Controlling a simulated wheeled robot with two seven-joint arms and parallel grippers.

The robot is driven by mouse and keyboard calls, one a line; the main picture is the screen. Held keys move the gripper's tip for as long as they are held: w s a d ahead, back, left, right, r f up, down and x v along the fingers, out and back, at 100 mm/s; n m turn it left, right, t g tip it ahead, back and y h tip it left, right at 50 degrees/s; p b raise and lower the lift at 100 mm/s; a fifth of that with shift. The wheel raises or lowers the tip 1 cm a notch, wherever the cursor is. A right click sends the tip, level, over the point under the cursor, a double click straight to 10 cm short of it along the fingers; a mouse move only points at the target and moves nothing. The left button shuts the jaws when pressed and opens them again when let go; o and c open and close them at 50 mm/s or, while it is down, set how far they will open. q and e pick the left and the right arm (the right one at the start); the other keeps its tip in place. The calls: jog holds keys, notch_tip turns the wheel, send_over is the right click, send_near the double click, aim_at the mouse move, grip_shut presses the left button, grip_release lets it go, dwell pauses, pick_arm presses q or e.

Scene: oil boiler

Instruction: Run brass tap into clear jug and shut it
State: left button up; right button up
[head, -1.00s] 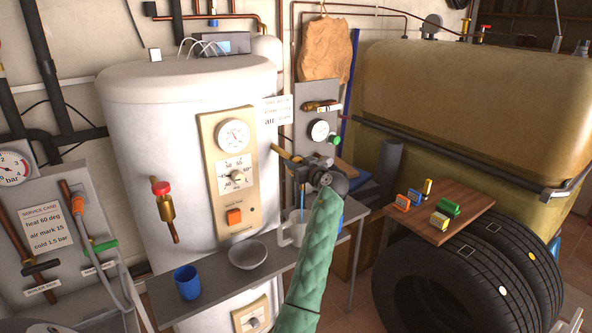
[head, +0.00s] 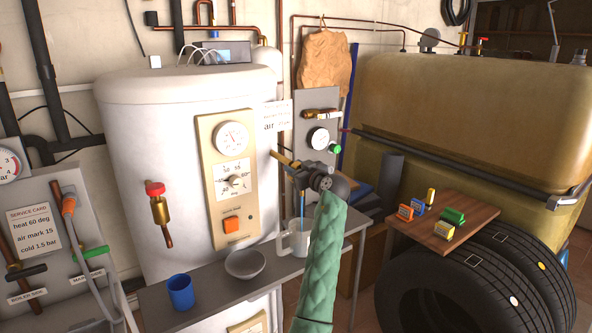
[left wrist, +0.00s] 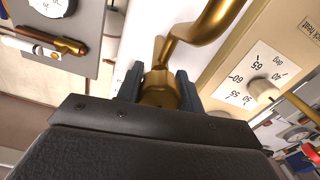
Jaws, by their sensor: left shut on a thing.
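The brass tap (head: 284,158) sticks out from the right side of the white boiler. My left gripper (head: 312,180), on the green-sleeved arm, is at the tap. In the left wrist view, its dark fingers are shut on the brass tap handle (left wrist: 160,92), and the curved brass pipe rises beyond them. A thin blue stream (head: 302,205) runs down from the tap. Below it, the clear jug (head: 296,241) stands upright on the grey shelf, its handle to the left. The stream falls at the jug's mouth; I cannot make out its fill level. My right gripper is not in view.
A grey bowl (head: 245,263) and a blue cup (head: 180,291) stand on the grey shelf (head: 222,292), left of the jug. The dial panel (head: 228,180) is left of the tap. Tyres (head: 440,287) and a small wooden board (head: 428,232) are at the right.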

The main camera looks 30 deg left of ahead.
pick_arm(q)
jog(key=o, duration=1)
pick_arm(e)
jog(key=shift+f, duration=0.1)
pick_arm(q)
jog(key=shift+s+d+f, duration=0.1)
jog(key=shift+d, duration=0.2)
jog(key=b+v, duration=0.2)
jog(key=v, duration=0.5)
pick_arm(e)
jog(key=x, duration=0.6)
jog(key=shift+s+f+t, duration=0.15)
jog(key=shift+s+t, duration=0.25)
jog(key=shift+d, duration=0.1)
